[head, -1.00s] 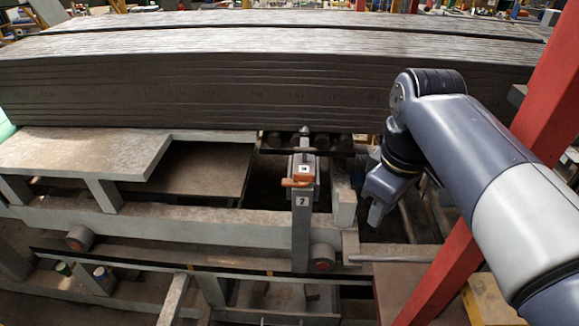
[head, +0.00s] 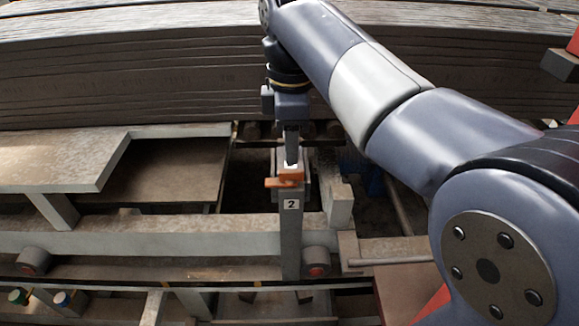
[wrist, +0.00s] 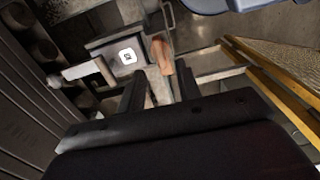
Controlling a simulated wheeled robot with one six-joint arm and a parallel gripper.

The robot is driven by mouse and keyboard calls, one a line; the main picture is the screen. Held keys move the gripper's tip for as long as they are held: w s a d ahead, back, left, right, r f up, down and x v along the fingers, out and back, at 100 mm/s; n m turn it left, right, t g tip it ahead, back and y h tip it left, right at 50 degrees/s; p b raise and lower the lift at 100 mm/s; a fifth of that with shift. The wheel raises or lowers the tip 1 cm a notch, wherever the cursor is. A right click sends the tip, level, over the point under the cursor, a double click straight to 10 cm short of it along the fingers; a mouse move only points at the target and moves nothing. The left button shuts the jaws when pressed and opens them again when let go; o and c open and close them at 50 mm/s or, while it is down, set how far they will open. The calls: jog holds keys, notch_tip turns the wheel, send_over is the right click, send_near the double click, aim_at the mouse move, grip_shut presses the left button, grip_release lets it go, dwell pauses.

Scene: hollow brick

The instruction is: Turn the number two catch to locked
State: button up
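The number two catch is an orange lever (head: 284,181) on top of a grey post that bears a label with a 2 (head: 291,204). The lever points left in the head view. In the wrist view the orange lever (wrist: 162,54) lies just beyond my fingertips, beside a grey block with a white marked tag (wrist: 127,56). My gripper (head: 291,160) points down right above the catch and partly covers its top in the head view. In the wrist view my gripper (wrist: 160,74) has its two fingers apart with nothing held between them. Whether a finger touches the lever is unclear.
A long stack of grey slabs (head: 130,80) stands close behind the catch. A grey beam (head: 140,236) runs below, with a red-ended round stub (head: 317,271) right of the post. A grey upright block (head: 339,204) stands to the right.

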aim_at(291, 171)
notch_tip(291, 171, down, 6)
jog(key=shift+f, duration=0.1)
jog(key=shift+c, duration=0.3)
grip_shut()
